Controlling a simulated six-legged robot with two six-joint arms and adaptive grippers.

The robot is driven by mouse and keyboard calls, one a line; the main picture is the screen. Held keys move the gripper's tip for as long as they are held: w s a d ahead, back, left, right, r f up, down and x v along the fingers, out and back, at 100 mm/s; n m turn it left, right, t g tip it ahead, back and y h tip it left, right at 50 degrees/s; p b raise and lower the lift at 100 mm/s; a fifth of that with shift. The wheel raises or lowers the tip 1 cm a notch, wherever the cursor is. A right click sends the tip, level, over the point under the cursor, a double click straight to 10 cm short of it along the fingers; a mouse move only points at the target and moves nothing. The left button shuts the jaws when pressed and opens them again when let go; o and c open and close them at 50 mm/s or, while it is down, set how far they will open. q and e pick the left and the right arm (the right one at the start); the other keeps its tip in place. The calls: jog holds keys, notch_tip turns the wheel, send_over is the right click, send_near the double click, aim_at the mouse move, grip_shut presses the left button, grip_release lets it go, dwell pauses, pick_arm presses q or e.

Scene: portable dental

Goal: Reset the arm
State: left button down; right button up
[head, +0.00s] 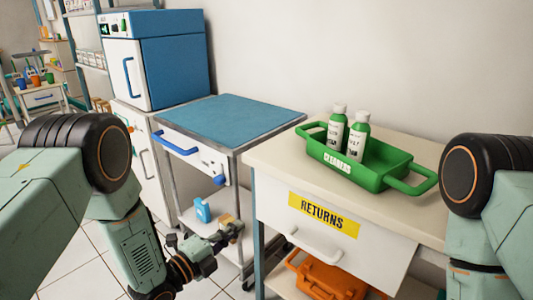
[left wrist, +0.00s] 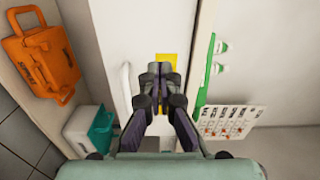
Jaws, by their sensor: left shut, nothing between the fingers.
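My left gripper (head: 236,232) is shut and empty. It is held low in front of the cabinet with the yellow RETURNS label (head: 322,216), left of the drawer's white handle (head: 315,243). In the left wrist view its fingers (left wrist: 160,72) are together and partly cover the yellow label (left wrist: 168,59); the white handle (left wrist: 125,87) is to their left. My left arm comes in from the left in the head view. My right arm shows at the right edge, but its gripper is out of the picture.
A green CLEANERS tray (head: 387,180) with two white-capped bottles stands on the cabinet top. An orange case (head: 325,275) is below the drawer. A blue-topped cart (head: 235,120) stands left of the cabinet, near a blue-and-white machine (head: 160,60). Tiled floor (head: 85,270) shows at lower left.

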pick_arm(q)
jog(key=s+a+f+n+g+y, duration=0.3)
jog(key=s+f+n, duration=0.3)
jog(key=f+n, duration=0.15)
jog(key=s+a+f+n+g+y, duration=0.35)
jog(key=s+f+n, duration=0.2)
jog(key=n, duration=0.25)
jog(key=s+a+n+g+y+p, duration=0.2)
jog(key=s+n+g, duration=0.2)
jog(key=s, duration=0.9)
jog(key=s+a+n+g+y+p, duration=0.2)
jog(key=s+n+g, duration=0.2)
jog(key=s, duration=1)
jog(key=shift+a+r+n+p, duration=0.15)
jog(key=shift+a+n+p, duration=0.2)
jog(key=shift+n, duration=0.5)
